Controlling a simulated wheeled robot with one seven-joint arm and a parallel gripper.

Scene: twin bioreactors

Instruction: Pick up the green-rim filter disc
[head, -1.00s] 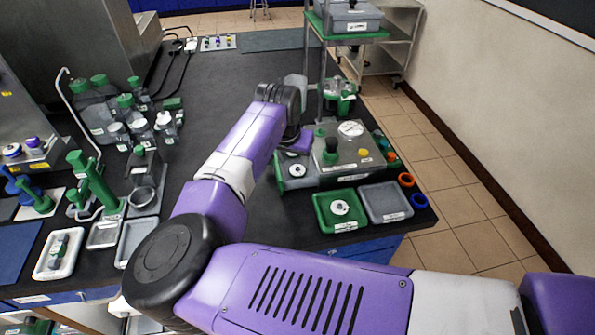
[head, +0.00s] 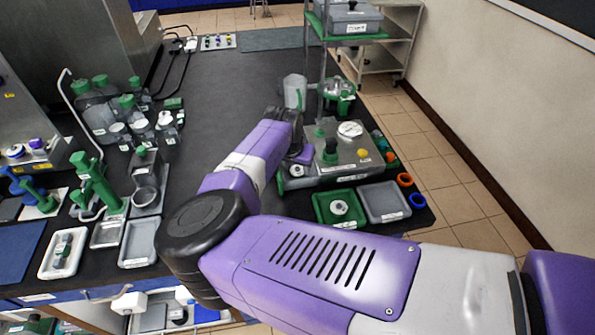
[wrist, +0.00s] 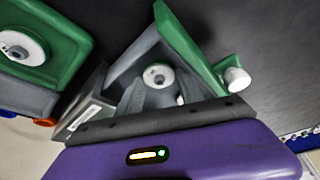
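A white disc with a grey centre (head: 339,207) lies in the green tray (head: 322,218) at the bench's right front; both also show at the upper left of the wrist view, the disc (wrist: 22,47) and the tray (wrist: 75,45). A second pale disc (head: 296,170) sits low at the station's left side. In the wrist view a pale disc (wrist: 158,75) sits among grey and green parts just ahead of my gripper (wrist: 180,112).
The metal station (head: 350,160) with green and yellow knobs stands right of my gripper. A grey tray (head: 384,202) and orange (head: 404,179) and blue (head: 418,200) rings lie near the bench edge. Bottles (head: 100,110) crowd the left. The bench middle is clear.

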